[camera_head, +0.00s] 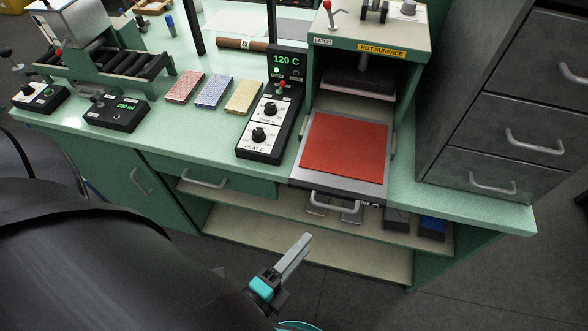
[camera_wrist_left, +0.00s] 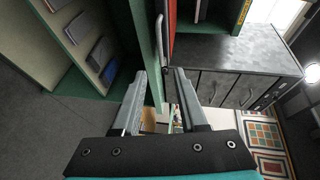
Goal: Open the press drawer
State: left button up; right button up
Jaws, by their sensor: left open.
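The press drawer (camera_head: 343,145) is a grey metal tray with a red mat. It sticks out of the green press housing (camera_head: 370,42) to the bench's front edge. A pale bar, likely its handle, shows below the tray's front edge (camera_head: 335,194). My left gripper (camera_head: 303,240) is below and in front of the drawer, apart from it in the head view. In the left wrist view its two fingers (camera_wrist_left: 160,72) are spread with nothing held. A silver bar (camera_wrist_left: 160,38) and a red edge (camera_wrist_left: 172,25) show just beyond the fingertips. My right gripper is not in view.
A control box (camera_head: 265,130) reading 120 C stands left of the drawer. Grey cabinet drawers (camera_head: 515,120) stand on the right. Below the bench is an open shelf (camera_head: 300,255) with dark and blue items. The floor (camera_head: 360,300) in front is clear.

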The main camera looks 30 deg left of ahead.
pick_arm(q)
jog(key=shift+v, duration=0.9)
jog(key=s+f+n+g+b, duration=0.2)
jog(key=s+f+n+g, duration=0.15)
jog(key=f, duration=0.85)
jog(key=s+a+f+n+g+b, duration=0.1)
jog(key=s+f+n+g+b, duration=0.25)
jog(key=f, duration=0.85)
jog(key=s+f+n+g+b, duration=0.2)
jog(key=s+f+n+g, duration=0.15)
jog(key=f, duration=0.75)
jog(key=s+a+f+n+g+y+b, duration=0.2)
jog(key=s+a+f+n+g, duration=0.2)
jog(key=f, duration=0.4)
jog(key=shift+s+a+n, duration=0.75)
jog(key=shift+s+a, duration=0.3)
jog(key=shift+s, duration=0.3)
